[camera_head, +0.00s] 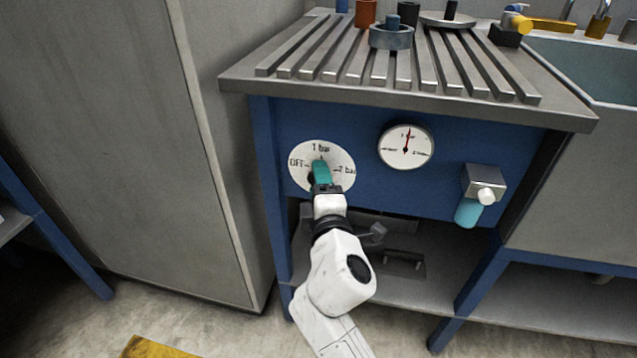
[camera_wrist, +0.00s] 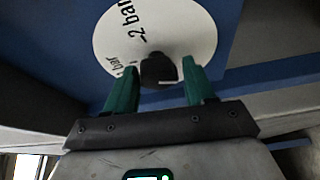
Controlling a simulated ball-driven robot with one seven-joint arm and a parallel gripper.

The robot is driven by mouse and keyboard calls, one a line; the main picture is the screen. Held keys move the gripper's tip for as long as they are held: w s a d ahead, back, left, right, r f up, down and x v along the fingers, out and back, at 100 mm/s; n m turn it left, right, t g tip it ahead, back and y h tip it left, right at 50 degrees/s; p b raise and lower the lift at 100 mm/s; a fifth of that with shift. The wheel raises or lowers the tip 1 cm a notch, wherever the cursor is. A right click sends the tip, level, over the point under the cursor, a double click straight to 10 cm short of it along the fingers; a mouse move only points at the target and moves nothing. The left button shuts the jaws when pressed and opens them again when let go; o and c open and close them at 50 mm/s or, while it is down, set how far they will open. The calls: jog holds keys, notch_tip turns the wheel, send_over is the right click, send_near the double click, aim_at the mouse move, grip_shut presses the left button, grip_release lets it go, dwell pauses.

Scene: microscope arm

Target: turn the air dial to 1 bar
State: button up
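The air dial is a white disc (camera_head: 338,160) on the blue front panel, marked OFF at left, 1 bar at top and 2 bar at right. Its dark knob (camera_wrist: 158,70) shows in the wrist view, with a small pale mark near its lower edge. My gripper (camera_head: 321,165) is at the dial and hides most of the knob in the head view. In the wrist view its green fingers (camera_wrist: 160,85) stand on either side of the knob, with narrow gaps. I cannot tell which label the knob points to. The gauge (camera_head: 406,146) has a red needle pointing up, near its 1 bar mark.
A metal valve block with a teal handle (camera_head: 468,211) is right of the gauge. A slatted bench top (camera_head: 400,95) overhangs the panel. A grey cabinet (camera_head: 110,130) stands close on the left. A lower shelf (camera_head: 430,285) lies beneath the panel.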

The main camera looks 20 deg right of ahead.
jog(key=shift+o, duration=1.2)
jog(key=shift+a, duration=0.1)
jog(key=p+v, duration=0.1)
jog(key=v, duration=0.9)
jog(key=shift+s, duration=0.4)
